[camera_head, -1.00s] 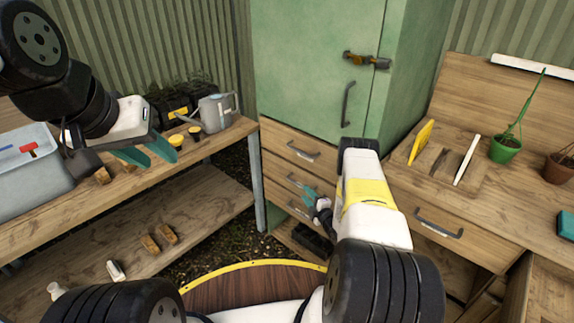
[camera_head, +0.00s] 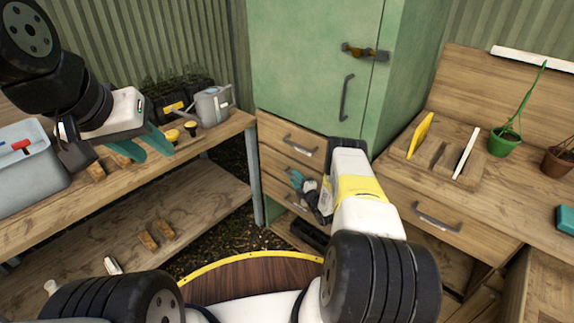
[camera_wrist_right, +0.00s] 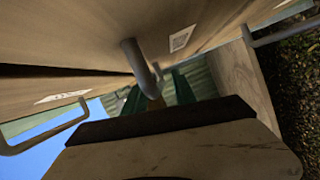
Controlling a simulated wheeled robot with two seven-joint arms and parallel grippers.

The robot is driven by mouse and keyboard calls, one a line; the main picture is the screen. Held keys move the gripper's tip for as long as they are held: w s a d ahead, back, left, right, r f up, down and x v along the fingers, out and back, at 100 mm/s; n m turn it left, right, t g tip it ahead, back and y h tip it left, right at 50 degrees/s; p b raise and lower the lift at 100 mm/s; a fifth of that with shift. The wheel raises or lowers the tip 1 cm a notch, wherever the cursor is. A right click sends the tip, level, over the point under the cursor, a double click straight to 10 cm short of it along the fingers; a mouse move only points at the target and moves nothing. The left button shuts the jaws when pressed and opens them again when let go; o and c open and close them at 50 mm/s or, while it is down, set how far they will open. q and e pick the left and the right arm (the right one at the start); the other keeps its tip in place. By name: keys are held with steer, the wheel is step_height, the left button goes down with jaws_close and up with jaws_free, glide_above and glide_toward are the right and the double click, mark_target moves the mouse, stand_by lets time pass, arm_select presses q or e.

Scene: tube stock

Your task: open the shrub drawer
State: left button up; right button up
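A stack of wooden drawers (camera_head: 277,130) with grey bar handles stands under the green cabinet; none is visibly pulled out. Pale labels (camera_wrist_right: 180,39) show on the drawer fronts in the right wrist view, too skewed to read, so I cannot tell which is the shrub drawer. My right gripper (camera_head: 298,181) is at the middle drawer's front, by its handle, partly hidden by my arm. In the right wrist view a bar handle (camera_wrist_right: 139,62) reaches between its parted teal fingers (camera_wrist_right: 157,92). My left gripper (camera_head: 146,147) is open and empty above the left bench.
The left bench (camera_head: 222,136) holds a watering can (camera_head: 213,105), yellow-topped pots and a grey-blue bin (camera_head: 30,170). The right workbench has its own drawer (camera_head: 440,217) and a green pot (camera_head: 504,143). The floor before the drawers is partly open.

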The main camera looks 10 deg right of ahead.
jaws_close()
stand_by(1.3)
